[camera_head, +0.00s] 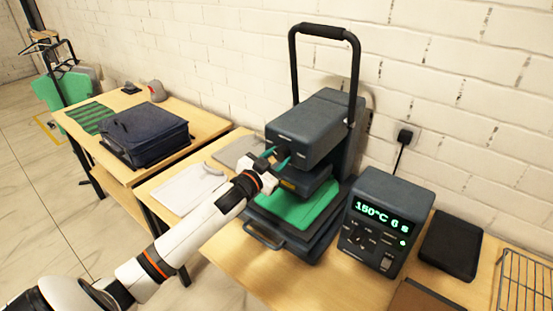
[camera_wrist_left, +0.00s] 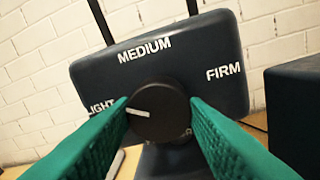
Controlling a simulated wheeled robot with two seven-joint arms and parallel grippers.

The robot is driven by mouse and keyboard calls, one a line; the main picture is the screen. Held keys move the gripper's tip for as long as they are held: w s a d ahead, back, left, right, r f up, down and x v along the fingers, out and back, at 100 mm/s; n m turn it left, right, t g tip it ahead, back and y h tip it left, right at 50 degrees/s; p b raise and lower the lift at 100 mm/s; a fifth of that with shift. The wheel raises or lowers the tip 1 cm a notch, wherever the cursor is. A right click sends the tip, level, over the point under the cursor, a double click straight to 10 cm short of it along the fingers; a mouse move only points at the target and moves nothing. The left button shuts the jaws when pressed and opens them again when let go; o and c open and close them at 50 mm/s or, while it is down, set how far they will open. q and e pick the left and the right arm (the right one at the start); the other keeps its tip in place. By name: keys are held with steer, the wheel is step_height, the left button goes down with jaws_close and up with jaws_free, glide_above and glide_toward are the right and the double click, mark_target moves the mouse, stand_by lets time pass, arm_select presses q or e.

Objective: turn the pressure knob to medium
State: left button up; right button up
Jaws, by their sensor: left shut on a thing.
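The pressure knob (camera_wrist_left: 158,113) is a round black dial with a white pointer line, on the dark front face of the heat press (camera_head: 308,122). In the left wrist view the face reads LIGHT at left, MEDIUM at top and FIRM at right. The pointer line lies toward the LIGHT side. My left gripper (camera_head: 276,158) is at the front of the press head, its green fingers on either side of the knob and shut on it. The left gripper also shows in the left wrist view (camera_wrist_left: 157,112). A label at the knob's lower right is partly hidden. My right gripper is not in view.
A green garment (camera_head: 298,208) lies on the press's lower plate under the head. A control box (camera_head: 386,222) reading 150°C stands to the right, beside a black tray (camera_head: 451,246). Folded dark clothes (camera_head: 146,133) sit on the left table. A pale shirt (camera_head: 188,188) lies left of the press.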

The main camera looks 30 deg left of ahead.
arm_select(q)
steer(key=m, duration=0.6)
steer(key=shift+b, duration=0.35)
steer(key=m, duration=0.6)
steer(key=shift+a+h+b, duration=0.1)
steer(key=shift+h+b, duration=0.2)
steer(key=shift+b, duration=0.05)
steer(key=shift+m, duration=0.3)
steer(key=o, duration=1)
steer(key=shift+s+a+f+b, duration=0.1)
steer(key=shift+s+b, duration=0.4)
steer(key=shift+s, duration=1.5)
steer(key=shift+s+a+f+b, duration=0.15)
steer(key=shift+s+b, duration=0.4)
steer(key=shift+s, duration=1.45)
steer(key=shift+s+a+f+b, duration=0.1)
steer(key=shift+s+b, duration=0.4)
steer(key=shift+s, duration=1.5)
